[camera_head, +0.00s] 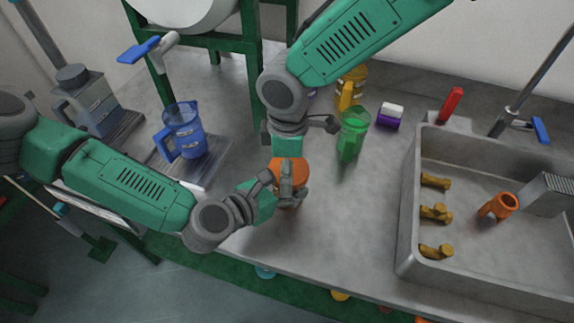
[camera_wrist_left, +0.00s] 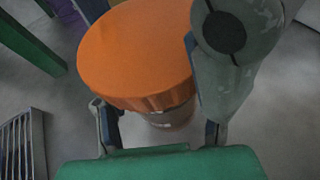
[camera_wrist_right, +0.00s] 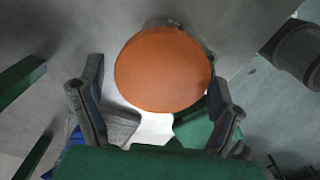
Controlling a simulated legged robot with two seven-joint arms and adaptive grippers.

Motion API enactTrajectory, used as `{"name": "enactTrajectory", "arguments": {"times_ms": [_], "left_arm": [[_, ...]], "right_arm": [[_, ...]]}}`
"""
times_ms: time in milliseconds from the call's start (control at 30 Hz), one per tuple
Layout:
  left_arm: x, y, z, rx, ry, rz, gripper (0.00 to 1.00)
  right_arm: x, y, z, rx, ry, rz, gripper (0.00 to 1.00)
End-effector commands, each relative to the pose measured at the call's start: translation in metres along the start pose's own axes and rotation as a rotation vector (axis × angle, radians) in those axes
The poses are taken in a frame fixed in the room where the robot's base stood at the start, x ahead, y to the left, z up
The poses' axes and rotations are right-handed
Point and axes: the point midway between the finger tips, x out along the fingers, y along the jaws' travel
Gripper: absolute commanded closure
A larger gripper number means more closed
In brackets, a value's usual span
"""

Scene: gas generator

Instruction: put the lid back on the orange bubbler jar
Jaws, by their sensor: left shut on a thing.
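The orange lid (camera_head: 292,169) is at the top of the bubbler jar, its flat face up; it fills the middle of the right wrist view (camera_wrist_right: 163,69). In the left wrist view the lid (camera_wrist_left: 135,50) covers the mouth of the clear jar (camera_wrist_left: 170,117); I cannot tell whether it is fully seated. My left gripper (camera_head: 283,192) is shut on the jar below the lid, one finger on each side. My right gripper (camera_head: 296,130) is above the lid, its fingers (camera_wrist_right: 158,108) spread wide and empty. The head view hides most of the jar behind the left fingers.
A green jug (camera_head: 353,132) and a purple-and-white block (camera_head: 390,115) stand to the right. A yellow jug (camera_head: 352,85) is behind. A blue jug (camera_head: 184,130) stands left. The sink (camera_head: 408,205) is at right. The counter's front edge is close below the jar.

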Motion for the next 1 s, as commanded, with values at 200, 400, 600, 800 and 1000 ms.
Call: {"name": "enactTrajectory", "arguments": {"times_ms": [200,400,600,800,1000], "left_arm": [[0.0,-0.001,0.0,-0.001,0.001,-0.001,1.0],[0.0,-0.001,0.0,-0.001,0.001,-0.001,1.0],[0.0,-0.001,0.0,-0.001,0.001,-0.001,1.0],[0.0,-0.001,0.0,-0.001,0.001,-0.001,1.0],[0.0,0.0,0.0,-0.001,0.001,0.0,1.0]], "right_arm": [[0.0,0.0,0.0,-0.001,0.0,-0.001,0.11],[-0.012,0.001,0.0,-0.001,0.001,0.003,0.11],[-0.039,0.0,0.0,-0.001,0.002,0.002,0.11],[-0.045,-0.001,0.0,-0.002,0.0,-0.002,0.11],[-0.049,-0.001,0.0,-0.013,0.002,-0.003,0.11]]}}
